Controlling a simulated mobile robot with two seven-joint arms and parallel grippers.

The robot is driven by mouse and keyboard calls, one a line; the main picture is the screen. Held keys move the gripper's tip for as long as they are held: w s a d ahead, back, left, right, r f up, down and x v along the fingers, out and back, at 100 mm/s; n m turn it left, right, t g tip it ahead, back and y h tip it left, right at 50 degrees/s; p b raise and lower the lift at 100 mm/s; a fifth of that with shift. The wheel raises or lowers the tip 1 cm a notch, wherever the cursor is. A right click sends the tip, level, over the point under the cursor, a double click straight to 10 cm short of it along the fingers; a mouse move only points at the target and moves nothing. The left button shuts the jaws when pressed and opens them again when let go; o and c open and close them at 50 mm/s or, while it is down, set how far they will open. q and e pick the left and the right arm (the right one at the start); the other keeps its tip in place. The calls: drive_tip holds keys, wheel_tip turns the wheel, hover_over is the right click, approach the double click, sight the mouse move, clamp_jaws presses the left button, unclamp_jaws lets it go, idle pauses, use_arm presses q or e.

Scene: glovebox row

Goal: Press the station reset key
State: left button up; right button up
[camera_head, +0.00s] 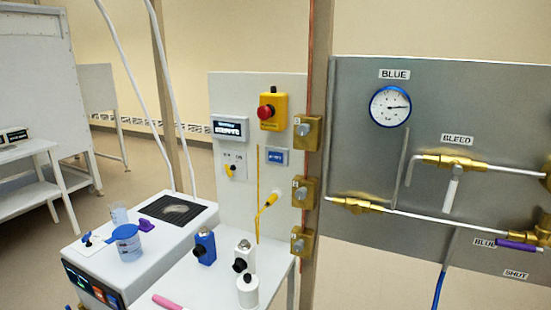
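A white upright panel (224,92) stands left of centre in the head view. Neither of my grippers is in view, and nothing covers the blue key.
A white bench instrument (131,271) is at left. Brass blocks (307,132) line a post at right, beside a grey piping panel (360,160) with a gauge (390,106).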

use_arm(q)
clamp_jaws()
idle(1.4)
